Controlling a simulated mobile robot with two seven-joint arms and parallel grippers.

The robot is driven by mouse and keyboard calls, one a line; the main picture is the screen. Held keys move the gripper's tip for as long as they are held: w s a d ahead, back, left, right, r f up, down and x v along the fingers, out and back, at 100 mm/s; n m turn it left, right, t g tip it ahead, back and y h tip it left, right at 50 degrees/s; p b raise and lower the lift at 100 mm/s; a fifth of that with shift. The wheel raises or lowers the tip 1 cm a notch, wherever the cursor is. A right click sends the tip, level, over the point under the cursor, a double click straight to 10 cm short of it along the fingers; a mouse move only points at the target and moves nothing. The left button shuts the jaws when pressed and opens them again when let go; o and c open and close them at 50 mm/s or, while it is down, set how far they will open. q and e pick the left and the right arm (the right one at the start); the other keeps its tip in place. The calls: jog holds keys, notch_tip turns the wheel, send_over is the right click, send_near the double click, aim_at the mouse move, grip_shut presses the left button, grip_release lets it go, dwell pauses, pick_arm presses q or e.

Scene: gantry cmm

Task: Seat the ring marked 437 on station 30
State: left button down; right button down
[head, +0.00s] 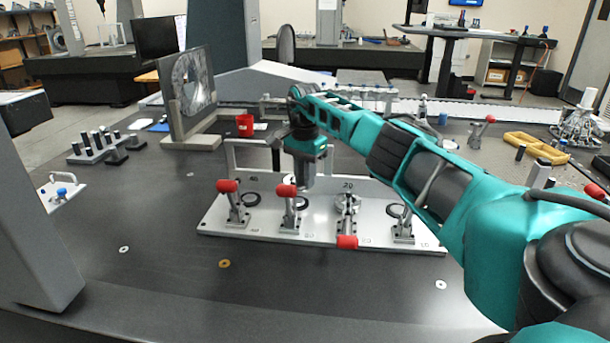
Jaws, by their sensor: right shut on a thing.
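A white fixture plate (320,234) stands on the dark table with a row of stations, each with a toggle clamp. A "20" shows behind the third station from the left; the label behind the second is covered by my right gripper. My right gripper (303,184) points down, shut, over the second station. The ring in its jaws is too small and hidden to make out, and no 437 marking is readable. A dark ring (302,204) shows at the second station, just below the gripper. A silver ring-shaped part (347,202) sits at the third station. My left gripper is out of view.
Red clamp handles stand up at the first (228,186) and second (286,190) stations; the third's handle (347,242) lies low toward the front. My right arm covers part of the fourth. A grey column (30,200) stands left.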

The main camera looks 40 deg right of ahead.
aim_at(305, 191)
jog(key=shift+f+b, duration=1.6)
jog(key=shift+f, duration=0.35)
jog(key=shift+r, duration=0.15)
jog(key=shift+r+p, duration=0.1)
jog(key=shift+p, duration=0.2)
jog(key=shift+p, duration=0.55)
jog(key=shift+f+b, duration=0.4)
jog(key=shift+f, duration=0.35)
jog(key=c, duration=0.9)
grip_release()
jog(key=shift+c, duration=0.2)
